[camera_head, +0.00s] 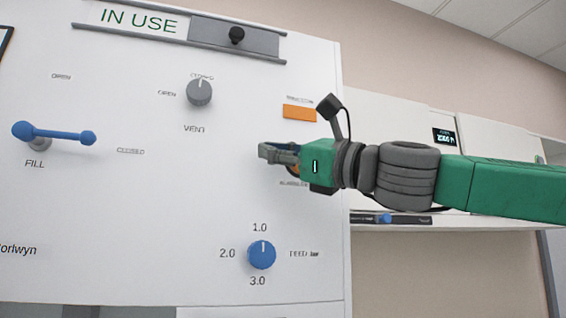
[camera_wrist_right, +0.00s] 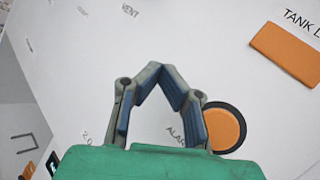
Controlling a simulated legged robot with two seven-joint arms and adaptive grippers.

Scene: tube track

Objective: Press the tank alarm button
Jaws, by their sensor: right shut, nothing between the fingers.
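The round orange button (camera_wrist_right: 222,128) with a black ring sits on the white panel (camera_head: 130,220). In the wrist view it is right of my right gripper (camera_wrist_right: 163,76), partly covered by the right finger and the green body; a label starting "ALAR" is beside it. In the head view the right gripper (camera_head: 266,153) is in front of the panel and hides most of the button. Its fingers are shut with nothing between them, and the tips are to the left of the button. I cannot tell whether they touch the panel. My left gripper is not in view.
An orange rectangle (camera_head: 299,112) is above the gripper. A grey vent knob (camera_head: 199,92), a blue fill lever (camera_head: 60,134) and a blue feed knob (camera_head: 262,254) stick out from the panel. An "IN USE" slider (camera_head: 236,36) is at the top.

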